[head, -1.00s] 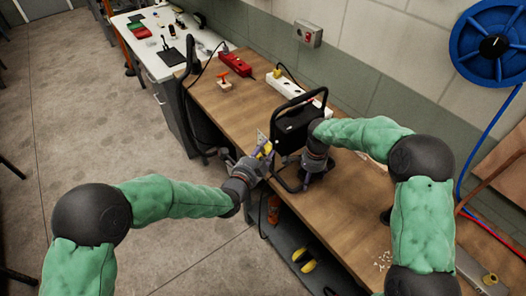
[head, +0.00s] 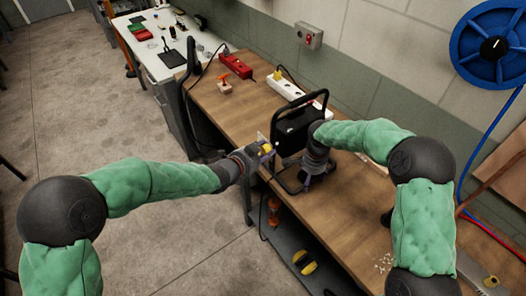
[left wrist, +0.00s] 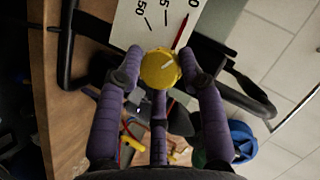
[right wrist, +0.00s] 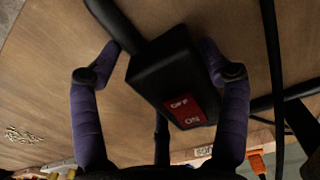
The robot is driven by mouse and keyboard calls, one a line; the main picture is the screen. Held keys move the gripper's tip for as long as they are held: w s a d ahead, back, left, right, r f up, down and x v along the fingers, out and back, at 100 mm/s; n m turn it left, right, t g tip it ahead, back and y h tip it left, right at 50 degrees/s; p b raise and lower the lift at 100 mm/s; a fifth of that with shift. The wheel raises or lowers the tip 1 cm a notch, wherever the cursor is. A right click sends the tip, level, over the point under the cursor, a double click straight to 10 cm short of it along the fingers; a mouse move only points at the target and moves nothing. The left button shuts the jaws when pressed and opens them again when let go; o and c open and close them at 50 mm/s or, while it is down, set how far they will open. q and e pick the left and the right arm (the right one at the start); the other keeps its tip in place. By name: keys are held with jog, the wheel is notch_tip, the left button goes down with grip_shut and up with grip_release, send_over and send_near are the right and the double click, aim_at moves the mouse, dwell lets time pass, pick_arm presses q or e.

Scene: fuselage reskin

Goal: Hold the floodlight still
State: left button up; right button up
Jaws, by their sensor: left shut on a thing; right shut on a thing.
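The black floodlight (head: 291,128) stands on the wooden workbench (head: 345,205), with a tubular frame and handle. My left gripper (head: 264,152) is at its left side. In the left wrist view its fingers are closed around a yellow knob (left wrist: 160,69), in front of a white dial plate (left wrist: 150,22) with black numbers and a red pointer. My right gripper (head: 308,178) is low at the floodlight's near side. In the right wrist view its fingers are shut on a black switch box (right wrist: 172,75) with a red OFF/ON switch (right wrist: 190,104). The forearm hides part of the floodlight.
Behind it on the bench are a white power strip (head: 287,88), a red power strip (head: 235,66) and an orange-topped piece (head: 223,82). A blue hose reel (head: 494,45) hangs on the wall. A lower shelf (head: 290,240) holds a yellow-and-black item.

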pick_arm(q)
jog(key=shift+w+r, duration=0.15)
jog(key=shift+r, duration=0.2)
jog(key=o, duration=1)
jog(key=shift+c, duration=0.2)
jog(key=shift+o, duration=0.7)
jog(key=shift+f, duration=0.2)
jog(key=shift+a, duration=0.1)
jog(key=v, duration=1.2)
